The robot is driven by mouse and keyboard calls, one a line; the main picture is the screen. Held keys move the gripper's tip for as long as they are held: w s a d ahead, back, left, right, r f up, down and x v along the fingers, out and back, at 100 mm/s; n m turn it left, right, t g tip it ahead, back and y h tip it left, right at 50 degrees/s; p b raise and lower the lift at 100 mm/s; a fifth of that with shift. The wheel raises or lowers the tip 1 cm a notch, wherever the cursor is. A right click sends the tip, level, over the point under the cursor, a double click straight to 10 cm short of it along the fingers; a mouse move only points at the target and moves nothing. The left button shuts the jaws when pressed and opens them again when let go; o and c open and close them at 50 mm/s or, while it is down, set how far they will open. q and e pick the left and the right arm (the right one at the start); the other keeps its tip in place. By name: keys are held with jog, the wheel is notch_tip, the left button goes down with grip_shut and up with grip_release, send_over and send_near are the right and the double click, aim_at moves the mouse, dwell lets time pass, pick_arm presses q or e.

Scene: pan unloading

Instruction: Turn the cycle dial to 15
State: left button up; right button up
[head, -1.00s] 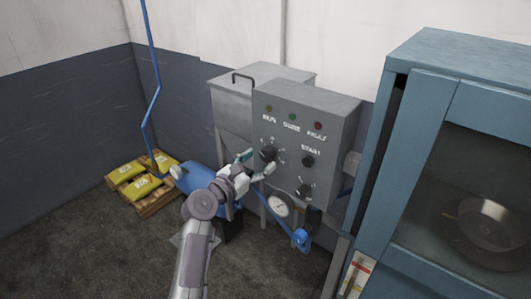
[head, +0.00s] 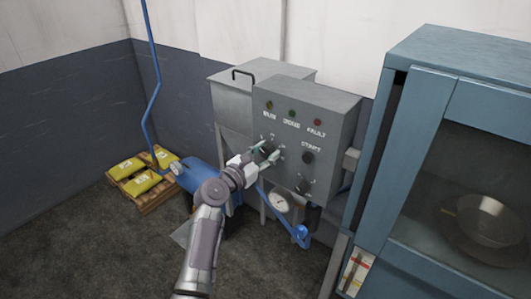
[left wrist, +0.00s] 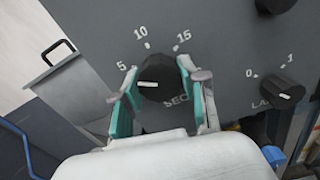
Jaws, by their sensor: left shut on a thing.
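The cycle dial (left wrist: 165,72) is a black round knob with a white pointer line, on the grey control panel (head: 330,120). In the left wrist view its pointer aims left, just below the printed 5. The 10 is above the knob and the 15 is at its upper right. My left gripper (left wrist: 160,88) is shut on the dial, one green-padded finger on each side. In the head view my left gripper (head: 258,157) reaches the panel's left knob and partly covers it. The right gripper is in no view.
A START knob (head: 308,157) and a lower knob (head: 304,187) sit right of the dial. Below are a gauge (head: 279,201) and a blue lever (head: 301,236). A blue cabinet (head: 420,150) stands at right. Yellow bags (head: 143,182) lie on a pallet at left.

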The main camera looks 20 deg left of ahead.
pick_arm(q)
jog(key=shift+m, duration=0.5)
jog(key=m+b, duration=0.1)
jog(key=m, duration=0.3)
jog(key=shift+m, duration=0.3)
jog(key=m+b, duration=0.1)
jog(key=m, duration=0.5)
jog(key=m+b, duration=0.1)
jog(key=m, duration=0.2)
jog(key=m+b, duration=0.1)
jog(key=m, duration=0.2)
jog(key=shift+m, duration=0.4)
jog(key=m, duration=0.3)
jog(key=shift+m+b, duration=0.4)
jog(key=shift+m, duration=0.8)
